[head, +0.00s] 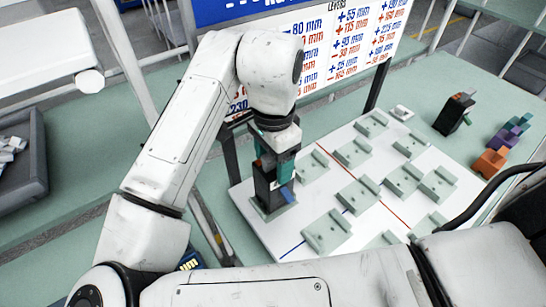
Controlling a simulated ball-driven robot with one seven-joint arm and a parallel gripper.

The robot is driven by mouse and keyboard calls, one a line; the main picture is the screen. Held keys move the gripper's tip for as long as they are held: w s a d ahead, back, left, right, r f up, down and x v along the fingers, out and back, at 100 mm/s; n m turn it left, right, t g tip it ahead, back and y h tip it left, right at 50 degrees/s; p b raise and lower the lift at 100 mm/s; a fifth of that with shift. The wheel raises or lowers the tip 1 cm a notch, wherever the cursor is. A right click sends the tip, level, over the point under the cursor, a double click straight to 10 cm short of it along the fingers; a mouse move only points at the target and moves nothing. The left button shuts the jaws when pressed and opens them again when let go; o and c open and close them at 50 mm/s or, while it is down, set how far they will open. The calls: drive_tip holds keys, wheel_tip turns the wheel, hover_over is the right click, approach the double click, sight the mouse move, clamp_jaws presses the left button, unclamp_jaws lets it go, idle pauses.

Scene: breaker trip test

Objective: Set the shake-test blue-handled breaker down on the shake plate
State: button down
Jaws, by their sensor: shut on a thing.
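The blue-handled breaker (267,186) is a dark upright block with a small blue lever on its right side. It is at the left corner of the white plate (300,180), which I take for the shake plate. The plate bears several pale green cradles and thin red and blue lines. My gripper (278,152) comes down from above and is shut on the breaker's top; the arm and wrist partly cover this. The breaker's foot is at a pale green cradle (266,212); I cannot tell whether it rests in it or hovers just above.
A second dark breaker (454,114) stands on the green table (420,90) behind the plate. Orange (490,162), purple (503,138) and teal (520,121) blocks stand at the right. A sign board (330,45) rises behind. A grey bin (22,165) is at the far left.

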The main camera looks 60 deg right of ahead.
drive_tip(key=shift+f+b, duration=0.55)
drive_tip(key=shift+f, duration=0.2)
drive_tip(key=shift+c, duration=0.5)
unclamp_jaws()
wheel_tip(320, 180, up, 11)
drive_tip(key=shift+f, duration=0.1)
idle(0.7)
